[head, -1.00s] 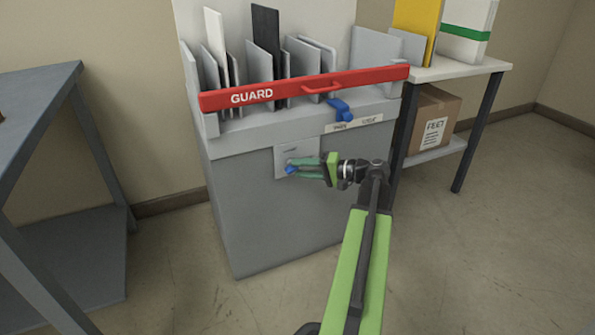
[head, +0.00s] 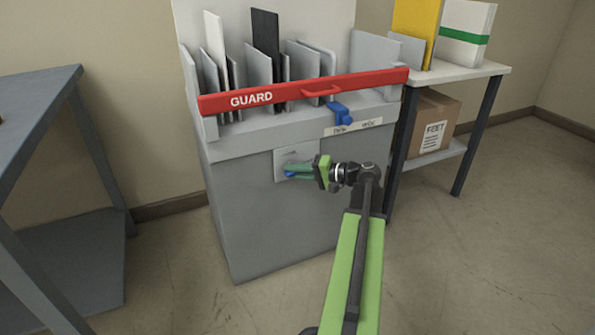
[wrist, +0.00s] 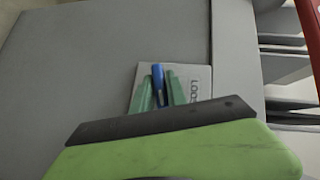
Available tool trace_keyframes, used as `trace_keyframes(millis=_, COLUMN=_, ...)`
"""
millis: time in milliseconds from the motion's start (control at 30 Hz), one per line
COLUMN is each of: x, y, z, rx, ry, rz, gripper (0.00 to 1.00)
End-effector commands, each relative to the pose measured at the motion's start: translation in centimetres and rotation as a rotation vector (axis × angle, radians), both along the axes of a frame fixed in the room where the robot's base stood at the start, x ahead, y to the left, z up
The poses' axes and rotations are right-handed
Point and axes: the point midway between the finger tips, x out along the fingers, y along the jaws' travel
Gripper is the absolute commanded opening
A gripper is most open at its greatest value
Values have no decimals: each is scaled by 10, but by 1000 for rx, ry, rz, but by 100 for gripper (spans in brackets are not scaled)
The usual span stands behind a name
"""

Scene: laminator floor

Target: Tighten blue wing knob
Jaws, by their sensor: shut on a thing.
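The blue wing knob (head: 290,174) sits on a pale plate (head: 283,160) on the front of the grey machine, mostly hidden by my fingers in the head view. In the wrist view the knob (wrist: 158,80) shows as a narrow blue wing between my two green fingers. My gripper (head: 297,171) reaches in from the right and is shut on the knob. In the wrist view my gripper (wrist: 159,88) has one finger on each side of it. The plate carries lettering, partly hidden in the wrist view (wrist: 197,82).
A red guard bar (head: 375,80) marked GUARD crosses the machine (head: 250,225) above my gripper. A blue lever (head: 340,112) hangs below the bar. A grey table (head: 35,110) stands at left; a shelf table (head: 480,70) with a cardboard box (head: 430,118) stands at right.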

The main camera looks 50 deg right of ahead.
Motion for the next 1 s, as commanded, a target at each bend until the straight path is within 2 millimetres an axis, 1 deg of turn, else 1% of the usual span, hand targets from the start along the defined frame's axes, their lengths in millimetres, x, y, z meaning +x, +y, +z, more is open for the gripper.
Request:
trace_keyframes(millis=167, x=0, y=-1, z=-10, rx=107, ry=-44, rz=-1, gripper=0)
trace_keyframes(millis=300, x=0, y=0, z=-9, rx=224, ry=-92, rz=-1, gripper=0)
trace_keyframes(millis=400, x=0, y=0, z=-5, rx=274, ry=-111, rz=-1, gripper=0)
trace_keyframes(millis=533, x=0, y=0, z=-1, rx=291, ry=-117, rz=0, gripper=0)
trace_keyframes(millis=733, x=0, y=0, z=0, rx=290, ry=-116, rz=0, gripper=0)
trace_keyframes(millis=767, x=0, y=0, z=0, rx=290, ry=-116, rz=0, gripper=22)
trace_keyframes(millis=800, x=0, y=0, z=0, rx=289, ry=-117, rz=0, gripper=27)
trace_keyframes(millis=867, x=0, y=0, z=0, rx=289, ry=-117, rz=0, gripper=35)
trace_keyframes(millis=900, x=0, y=0, z=0, rx=289, ry=-117, rz=0, gripper=36)
trace_keyframes(millis=1000, x=0, y=0, z=0, rx=289, ry=-117, rz=0, gripper=36)
